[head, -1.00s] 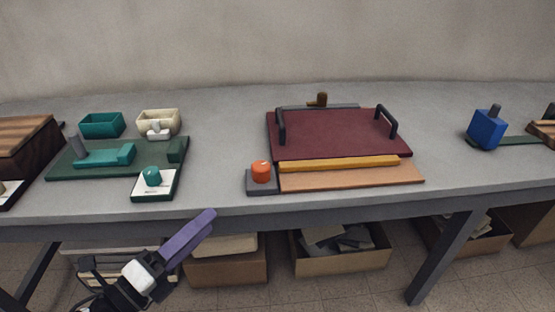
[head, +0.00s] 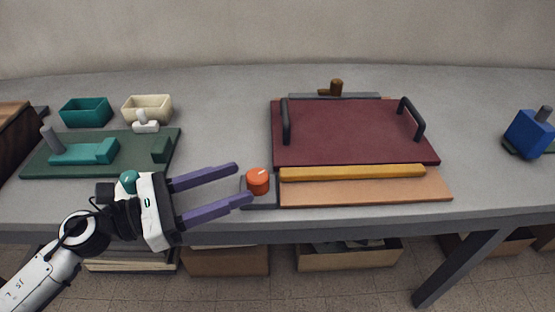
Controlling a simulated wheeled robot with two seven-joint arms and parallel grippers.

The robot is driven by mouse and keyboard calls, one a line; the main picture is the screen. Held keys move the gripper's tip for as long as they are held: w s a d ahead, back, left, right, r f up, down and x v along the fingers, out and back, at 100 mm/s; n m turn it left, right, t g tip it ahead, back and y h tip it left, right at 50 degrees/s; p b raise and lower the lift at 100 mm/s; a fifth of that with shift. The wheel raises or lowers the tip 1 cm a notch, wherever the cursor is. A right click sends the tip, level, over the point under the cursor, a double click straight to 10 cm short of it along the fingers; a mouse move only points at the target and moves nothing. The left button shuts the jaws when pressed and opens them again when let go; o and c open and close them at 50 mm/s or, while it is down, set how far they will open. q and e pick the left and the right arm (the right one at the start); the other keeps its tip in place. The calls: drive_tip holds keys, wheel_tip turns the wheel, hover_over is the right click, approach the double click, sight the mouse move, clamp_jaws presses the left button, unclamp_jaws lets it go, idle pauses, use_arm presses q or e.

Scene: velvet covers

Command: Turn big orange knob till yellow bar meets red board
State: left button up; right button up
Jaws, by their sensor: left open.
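The big orange knob (head: 257,181) stands on a dark base at the left front corner of a tan board (head: 370,190). The yellow bar (head: 352,173) lies across that board, along the front edge of the dark red board (head: 350,135); I cannot tell whether a thin gap separates them. The red board carries two black handles. My left gripper (head: 244,184) is open, its two purple fingers pointing right, with the tips just left of the knob. One finger is behind and one in front, and the front one hides part of the base. My right gripper is out of view.
On the left are a green fixture (head: 103,166) with a teal knob (head: 129,182), a teal bin (head: 86,111) and a cream bin (head: 148,108). A brown knob (head: 336,87) stands behind the red board. A blue block (head: 529,133) is at far right.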

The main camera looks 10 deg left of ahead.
sight(267, 172)
use_arm(q)
drive_tip(key=p+x, duration=0.1)
drive_tip(key=x, duration=0.7)
drive_tip(key=shift+d+r+p, duration=0.1)
drive_tip(key=shift+r+p, duration=0.05)
drive_tip(key=shift+p, duration=0.25)
drive_tip(key=shift+w+d, duration=0.3)
drive_tip(key=shift+d, duration=0.15)
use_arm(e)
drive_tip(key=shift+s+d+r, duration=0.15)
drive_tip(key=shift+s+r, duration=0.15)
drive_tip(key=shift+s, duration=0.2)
